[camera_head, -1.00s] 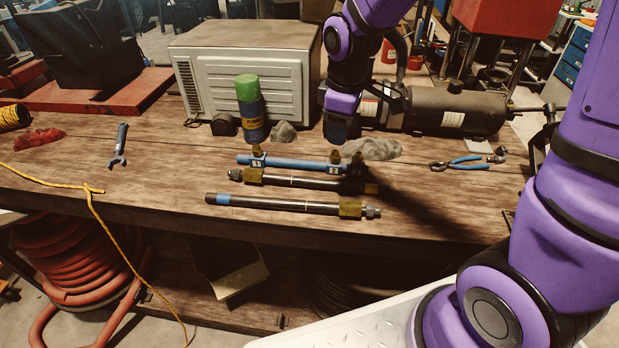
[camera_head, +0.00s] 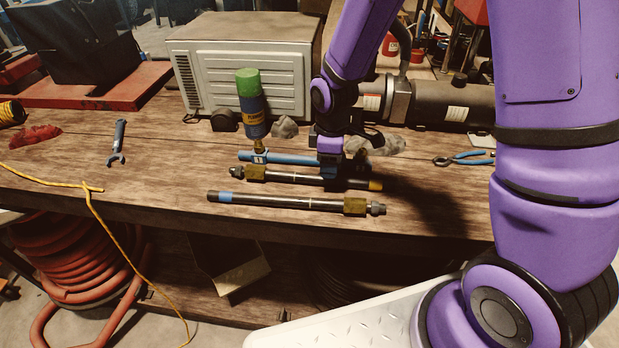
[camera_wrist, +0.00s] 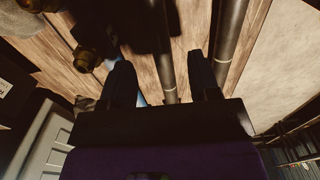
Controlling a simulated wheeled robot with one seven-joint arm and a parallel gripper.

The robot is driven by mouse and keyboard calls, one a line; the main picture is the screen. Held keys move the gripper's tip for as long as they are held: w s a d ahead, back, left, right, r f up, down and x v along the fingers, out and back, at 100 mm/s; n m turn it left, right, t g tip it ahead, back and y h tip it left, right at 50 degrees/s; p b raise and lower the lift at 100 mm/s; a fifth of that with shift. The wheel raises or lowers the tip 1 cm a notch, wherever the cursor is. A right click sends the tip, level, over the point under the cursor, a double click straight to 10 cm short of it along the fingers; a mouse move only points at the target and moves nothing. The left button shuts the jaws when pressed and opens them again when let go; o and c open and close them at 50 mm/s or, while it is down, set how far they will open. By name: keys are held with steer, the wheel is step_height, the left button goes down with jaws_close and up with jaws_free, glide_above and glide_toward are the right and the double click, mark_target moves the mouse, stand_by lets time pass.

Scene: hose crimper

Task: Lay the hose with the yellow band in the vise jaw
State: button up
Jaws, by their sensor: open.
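The hose with the yellow band (camera_head: 297,178) lies on the bench, a dark tube with a brass fitting at its left end. Its yellow band (camera_head: 375,185) is at the right end. My gripper (camera_head: 330,178) is low over this hose, right of its middle, and hides part of it. In the wrist view my gripper (camera_wrist: 163,80) is open, its two fingers apart, and a dark tube (camera_wrist: 167,75) shows in the gap between them. I cannot tell whether the fingers touch it. I cannot make out the vise jaw now; my arm covers the right end of the bench.
A blue-banded hose (camera_head: 285,202) lies in front, parallel. A blue bar (camera_head: 285,157) with brass fittings lies behind.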

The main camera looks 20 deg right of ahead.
mark_target(319, 179)
steer(key=shift+a+f, duration=0.1)
steer(key=shift+f, duration=2.55)
jaws_close()
